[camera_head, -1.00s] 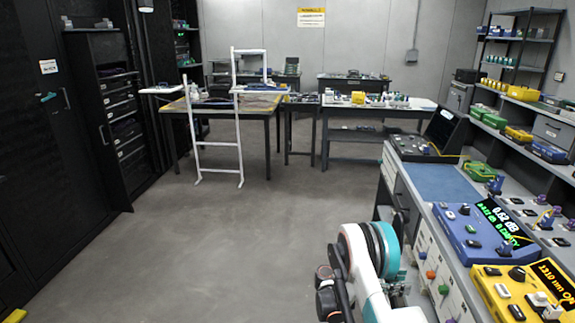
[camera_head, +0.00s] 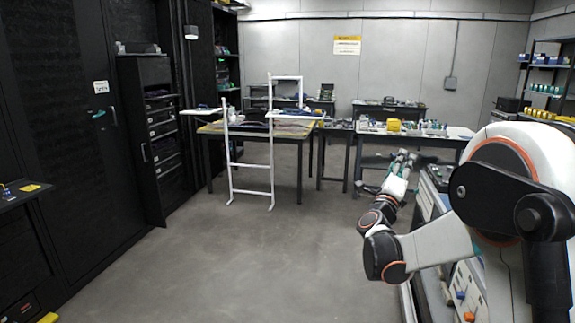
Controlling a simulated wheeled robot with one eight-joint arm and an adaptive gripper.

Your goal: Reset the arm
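My arm is raised on the right side of the head view, bent at the elbow, with its forearm reaching left and its wrist turned upward. My gripper (camera_head: 402,160) is at the upper end of the wrist, in front of the white-topped table at the back. It is small and partly blurred against the clutter behind it, so I cannot tell whether its fingers are open or shut. I see no object clearly held in it.
A white ladder-like frame (camera_head: 250,166) stands at centre left before a yellow-topped table (camera_head: 215,129). Black cabinets (camera_head: 65,140) line the left wall. A dark shelf (camera_head: 13,196) is at the left edge. My arm partly hides the right workbench (camera_head: 428,200). The grey floor (camera_head: 240,265) is clear.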

